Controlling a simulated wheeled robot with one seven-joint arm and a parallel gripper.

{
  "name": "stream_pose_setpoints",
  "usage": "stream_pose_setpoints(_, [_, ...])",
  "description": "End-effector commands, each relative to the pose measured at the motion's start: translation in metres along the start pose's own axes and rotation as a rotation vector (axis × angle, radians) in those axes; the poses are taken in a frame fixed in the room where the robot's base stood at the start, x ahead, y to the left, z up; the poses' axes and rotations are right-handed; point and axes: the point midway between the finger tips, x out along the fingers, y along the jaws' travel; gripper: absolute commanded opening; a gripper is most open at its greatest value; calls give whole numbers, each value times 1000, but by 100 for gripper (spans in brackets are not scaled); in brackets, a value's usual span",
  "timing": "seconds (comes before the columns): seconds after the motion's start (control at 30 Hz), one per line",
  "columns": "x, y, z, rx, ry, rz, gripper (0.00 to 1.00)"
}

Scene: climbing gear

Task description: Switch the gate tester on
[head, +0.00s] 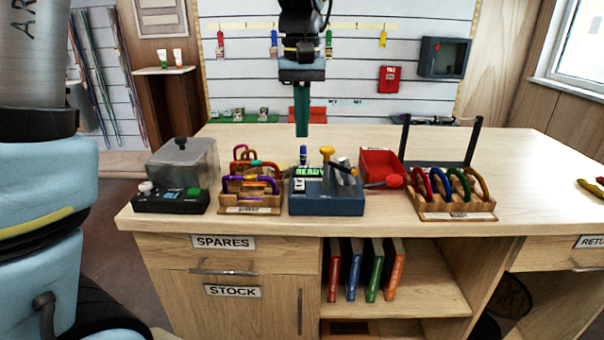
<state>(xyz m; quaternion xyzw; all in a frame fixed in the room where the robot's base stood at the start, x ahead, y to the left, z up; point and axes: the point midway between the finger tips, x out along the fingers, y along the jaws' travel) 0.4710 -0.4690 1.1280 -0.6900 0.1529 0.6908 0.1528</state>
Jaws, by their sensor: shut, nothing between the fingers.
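The gate tester (328,203) is a blue box near the front edge of the wooden counter, at the middle of the head view. Its green display (308,171) is lit, with letters that look like "READ". A small white switch (299,185) sits below the display; its position is too small to tell. A yellow-knobbed lever (327,153) and a grey metal part stand on top. A small blue upright piece (303,153) shows at its back left. My gripper (302,134) points down, shut and empty, above and apart from the tester's back left.
Left of the tester stand a rack of carabiners (250,211) and a black control box (170,202) with a lidded grey container (186,158). On the right are a red bin (380,163) and another carabiner rack (457,216). The counter's right side is mostly clear.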

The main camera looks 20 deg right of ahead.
Motion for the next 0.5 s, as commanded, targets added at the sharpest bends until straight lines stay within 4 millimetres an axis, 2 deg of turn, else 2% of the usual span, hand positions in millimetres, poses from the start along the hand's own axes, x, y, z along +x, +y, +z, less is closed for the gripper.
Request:
stream_pose_setpoints(0.3, [65,0,1,0,-7,-3,0])
stream_pose_setpoints(0.5, [97,0,1,1,-4,-2,0])
